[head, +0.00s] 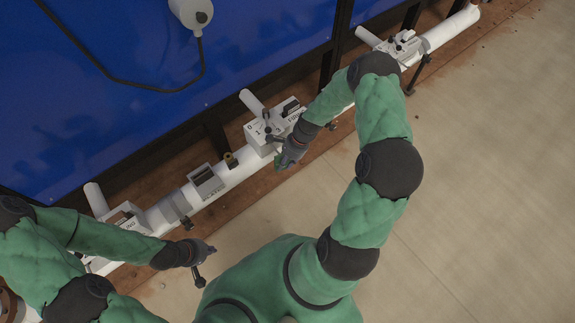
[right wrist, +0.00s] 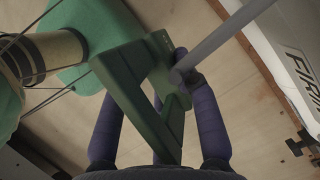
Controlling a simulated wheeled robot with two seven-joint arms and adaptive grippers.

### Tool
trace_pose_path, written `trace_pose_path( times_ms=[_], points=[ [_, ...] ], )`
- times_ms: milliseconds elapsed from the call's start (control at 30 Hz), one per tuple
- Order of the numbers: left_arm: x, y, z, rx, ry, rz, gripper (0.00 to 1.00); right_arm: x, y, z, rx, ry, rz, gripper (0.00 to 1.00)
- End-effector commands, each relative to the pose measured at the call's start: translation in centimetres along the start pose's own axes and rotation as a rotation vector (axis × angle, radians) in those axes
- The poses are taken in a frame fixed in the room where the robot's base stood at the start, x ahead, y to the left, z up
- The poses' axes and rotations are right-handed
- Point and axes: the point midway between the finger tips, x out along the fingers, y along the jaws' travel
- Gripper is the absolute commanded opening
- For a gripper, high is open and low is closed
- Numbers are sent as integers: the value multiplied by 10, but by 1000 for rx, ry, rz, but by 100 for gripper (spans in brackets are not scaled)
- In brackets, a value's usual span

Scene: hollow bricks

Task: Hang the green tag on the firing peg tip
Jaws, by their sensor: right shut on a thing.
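The green tag (right wrist: 128,92) is an angular frame with an opening, held between the dark fingers of my right gripper (right wrist: 165,130) in the right wrist view. The grey firing peg (right wrist: 222,45) comes in from the upper right, and its tip overlaps the tag's upper right part. I cannot tell whether the tip is through the tag or only in front of it. In the head view my right gripper (head: 285,160) is beside the middle white housing (head: 262,138). My left gripper (head: 203,252) is above the floor at lower left; its finger opening is unclear.
A white pipe (head: 232,172) with several valve housings runs along the blue wall (head: 150,130). The housing lettered "FIRIN" (right wrist: 300,70) is close on the right in the wrist view. A grey lamp-like fitting (head: 192,12) hangs on the wall. The floor (head: 480,180) at right is clear.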

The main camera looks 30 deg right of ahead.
Motion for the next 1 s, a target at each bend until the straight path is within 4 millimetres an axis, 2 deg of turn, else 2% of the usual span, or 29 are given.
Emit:
trace_pose_path(
  times_ms=[767,1000],
  points=[
    [17,-6,-1,0,0,0,0,7,-40,8,-1,1,-3,0],
    [21,-7,-1,0,0,0,0,15,-48,8,-1,0,-1,0]
  ],
)
